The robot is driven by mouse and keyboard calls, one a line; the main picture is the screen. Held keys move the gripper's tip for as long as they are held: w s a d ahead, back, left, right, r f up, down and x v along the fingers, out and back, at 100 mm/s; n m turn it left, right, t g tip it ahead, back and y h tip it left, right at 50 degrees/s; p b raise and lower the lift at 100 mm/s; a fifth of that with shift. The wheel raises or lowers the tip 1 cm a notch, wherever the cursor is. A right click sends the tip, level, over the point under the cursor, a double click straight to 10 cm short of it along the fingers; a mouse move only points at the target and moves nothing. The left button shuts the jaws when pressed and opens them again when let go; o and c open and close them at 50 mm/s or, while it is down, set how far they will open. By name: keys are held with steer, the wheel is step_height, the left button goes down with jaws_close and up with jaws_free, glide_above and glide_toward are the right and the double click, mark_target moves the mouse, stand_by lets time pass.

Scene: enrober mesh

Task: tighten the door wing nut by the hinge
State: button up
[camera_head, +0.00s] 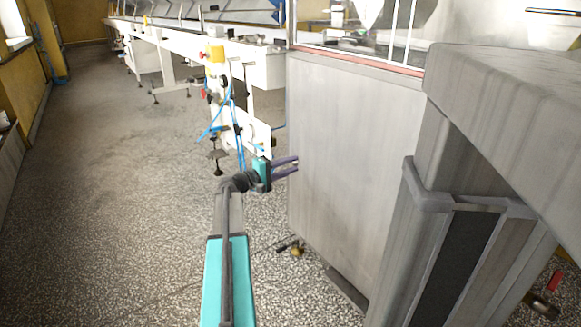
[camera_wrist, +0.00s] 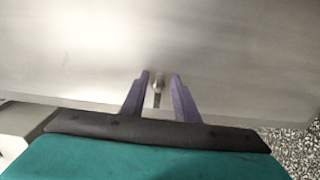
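My gripper (camera_head: 296,165) is at the left edge of a grey metal panel (camera_head: 345,140), its two purple fingers pointing toward it. In the wrist view my gripper (camera_wrist: 160,76) is open, with a gap between the fingers. A small metal fitting (camera_wrist: 158,84) shows in that gap against the panel, apparently touching neither finger. It looks like a small rounded head with a narrow stem below; I cannot tell for certain that it is the wing nut. The hinge is not clearly visible. The fitting cannot be made out in the head view.
A grey metal housing with a ledge (camera_head: 510,100) stands close on the right. A white conveyor frame (camera_head: 255,68) with blue hoses (camera_head: 238,125) runs back at left. A small valve-like fitting (camera_head: 296,248) sits low by the panel. The speckled floor (camera_head: 110,200) at left is clear.

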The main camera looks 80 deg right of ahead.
steer(key=p+v, duration=0.4)
steer(key=v, duration=0.9)
steer(key=shift+w+a, duration=0.25)
steer(key=shift+w, duration=0.1)
